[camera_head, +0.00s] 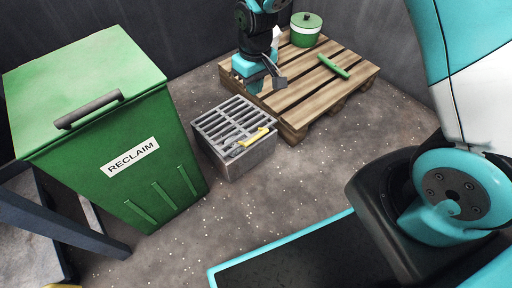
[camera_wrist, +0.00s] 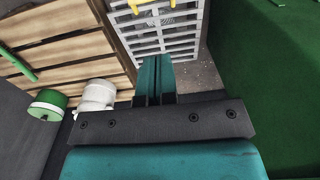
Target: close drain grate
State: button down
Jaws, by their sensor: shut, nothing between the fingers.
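The drain grate (camera_head: 232,122) is a grey slatted panel with a yellow handle (camera_head: 254,138) near its front edge. It lies across the top of a grey box (camera_head: 245,160) on the floor and looks flat; I cannot tell whether its edge is fully seated. In the wrist view, the grate (camera_wrist: 167,38) is ahead of the fingers, with its yellow handle (camera_wrist: 150,5) at the top edge. My gripper (camera_head: 255,86) is shut and empty, above and behind the grate, apart from it. Its teal fingers (camera_wrist: 154,60) are together in the wrist view.
A green RECLAIM bin (camera_head: 130,160) stands close left of the box. A wooden pallet (camera_head: 310,85) is behind and right, holding a green-lidded pot (camera_head: 305,30), a green bar (camera_head: 333,66) and a white container (camera_wrist: 96,96). The floor in front of the box is open.

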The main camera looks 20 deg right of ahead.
jog(key=b, duration=0.2)
send_over(256, 136)
notch_tip(256, 136, down, 7)
notch_tip(256, 136, down, 13)
jog(key=b, duration=0.8)
jog(key=shift+f+b, duration=0.1)
jog(key=shift+b, duration=0.3)
jog(key=shift+a, duration=0.1)
